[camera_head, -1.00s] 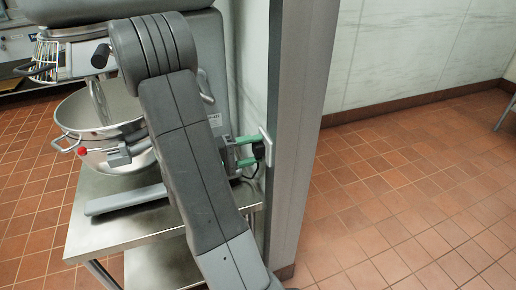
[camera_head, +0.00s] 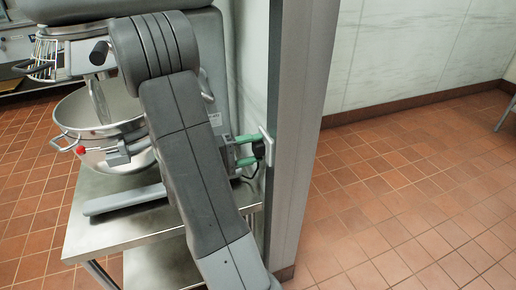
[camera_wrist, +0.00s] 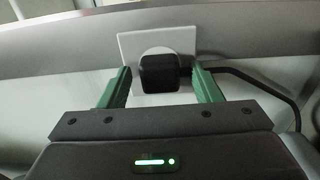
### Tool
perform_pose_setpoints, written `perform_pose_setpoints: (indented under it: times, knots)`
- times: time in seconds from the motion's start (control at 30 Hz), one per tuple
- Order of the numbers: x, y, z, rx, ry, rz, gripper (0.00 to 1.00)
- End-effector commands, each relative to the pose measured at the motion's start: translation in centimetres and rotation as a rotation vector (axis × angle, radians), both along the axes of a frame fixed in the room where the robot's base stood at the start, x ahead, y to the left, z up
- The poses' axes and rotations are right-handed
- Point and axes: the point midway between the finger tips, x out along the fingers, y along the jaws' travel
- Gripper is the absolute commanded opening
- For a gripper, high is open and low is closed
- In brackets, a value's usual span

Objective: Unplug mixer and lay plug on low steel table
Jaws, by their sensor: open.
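A black plug (camera_wrist: 159,73) sits in a white wall outlet (camera_wrist: 128,46), with its dark cord (camera_wrist: 262,84) running off to the right in the wrist view. My gripper (camera_wrist: 160,88) is open, its green fingers on either side of the plug with gaps showing. In the head view my gripper (camera_head: 248,152) reaches the outlet (camera_head: 268,147) on the grey post, and the plug (camera_head: 258,149) is partly hidden. The grey mixer (camera_head: 226,60) with its steel bowl (camera_head: 100,125) stands on the low steel table (camera_head: 110,228), partly hidden by my arm.
The grey post (camera_head: 299,120) rises right beside the table and my gripper. Bare table top shows at the front left, around the mixer's foot (camera_head: 125,199). The tiled floor (camera_head: 410,190) to the right is clear.

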Motion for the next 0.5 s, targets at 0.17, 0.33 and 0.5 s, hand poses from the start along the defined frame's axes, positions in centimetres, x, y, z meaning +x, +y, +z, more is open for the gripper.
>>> perform_pose_setpoints:
  times: [0.17, 0.33, 0.5]
  knots:
    - [0.01, 0.0, -0.05, 0.0, 0.0, 0.0, 0.58]
    - [0.01, 0.0, -0.01, 0.0, 0.0, 0.0, 0.56]
    - [0.0, 0.0, -0.02, 0.0, 0.0, 0.0, 0.23]
